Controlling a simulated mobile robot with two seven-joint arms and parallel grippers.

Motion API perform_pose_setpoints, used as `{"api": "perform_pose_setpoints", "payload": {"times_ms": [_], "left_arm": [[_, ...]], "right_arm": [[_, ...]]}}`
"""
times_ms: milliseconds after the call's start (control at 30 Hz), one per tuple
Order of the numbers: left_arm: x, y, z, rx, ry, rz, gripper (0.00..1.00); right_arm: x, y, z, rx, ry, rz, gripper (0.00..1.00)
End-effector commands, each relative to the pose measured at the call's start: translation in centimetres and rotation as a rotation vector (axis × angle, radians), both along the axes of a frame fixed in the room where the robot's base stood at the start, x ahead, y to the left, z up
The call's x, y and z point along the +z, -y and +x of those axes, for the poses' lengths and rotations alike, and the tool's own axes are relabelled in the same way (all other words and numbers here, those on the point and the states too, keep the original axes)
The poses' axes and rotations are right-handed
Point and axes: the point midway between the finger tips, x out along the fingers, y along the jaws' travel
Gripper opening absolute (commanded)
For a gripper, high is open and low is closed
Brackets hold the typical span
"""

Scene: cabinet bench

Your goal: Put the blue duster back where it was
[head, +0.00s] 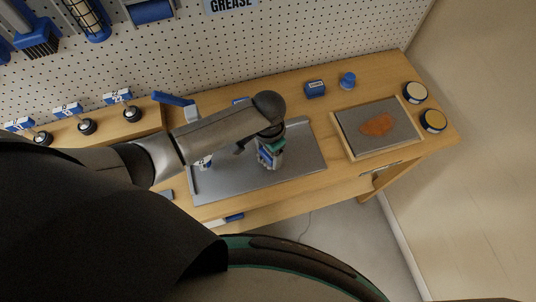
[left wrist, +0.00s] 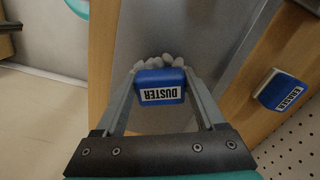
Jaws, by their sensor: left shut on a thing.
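The blue duster (left wrist: 162,88) has a blue block with a white DUSTER label and pale grey tufts on its far side. My left gripper (left wrist: 163,92) is shut on it, with one finger on each side of the block. In the head view the left gripper (head: 269,158) is over the grey tray (head: 302,150) on the bench, and the duster is mostly hidden by the gripper and arm. I cannot tell whether the tufts touch the tray. My right gripper is not in view.
A blue ERASER block (left wrist: 281,90) lies on the wood beside the tray. At the back stand a blue box (head: 315,89) and a blue knob-like item (head: 348,80). A framed board (head: 405,129) with an orange patch and two round tins (head: 415,92) are at right. Pegboard (head: 300,40) backs the bench.

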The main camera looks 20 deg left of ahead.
Motion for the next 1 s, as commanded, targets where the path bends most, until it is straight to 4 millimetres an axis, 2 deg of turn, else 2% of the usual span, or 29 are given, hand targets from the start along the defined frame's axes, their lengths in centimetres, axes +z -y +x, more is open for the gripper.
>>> {"api": "perform_pose_setpoints", "payload": {"times_ms": [100, 500, 533, 767, 1000], "left_arm": [[-1.31, -0.01, 0.01, 0.0, 0.001, 0.001, 0.27], [-1.73, 0.0, 0.04, 0.0, 0.001, 0.0, 0.27], [-1.71, 0.0, 0.04, 0.0, 0.001, 0.0, 0.74], [-1.66, -0.01, 0.02, 0.0, 0.001, 0.0, 1.0], [-1.61, -0.03, 0.02, 0.0, 0.001, 0.001, 1.0]], "right_arm": [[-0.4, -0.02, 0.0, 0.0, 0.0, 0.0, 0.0], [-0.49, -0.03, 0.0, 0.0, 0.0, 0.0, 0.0], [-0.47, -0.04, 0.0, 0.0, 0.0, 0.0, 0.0], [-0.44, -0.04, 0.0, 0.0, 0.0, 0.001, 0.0], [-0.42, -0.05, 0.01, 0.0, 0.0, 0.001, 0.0]]}}
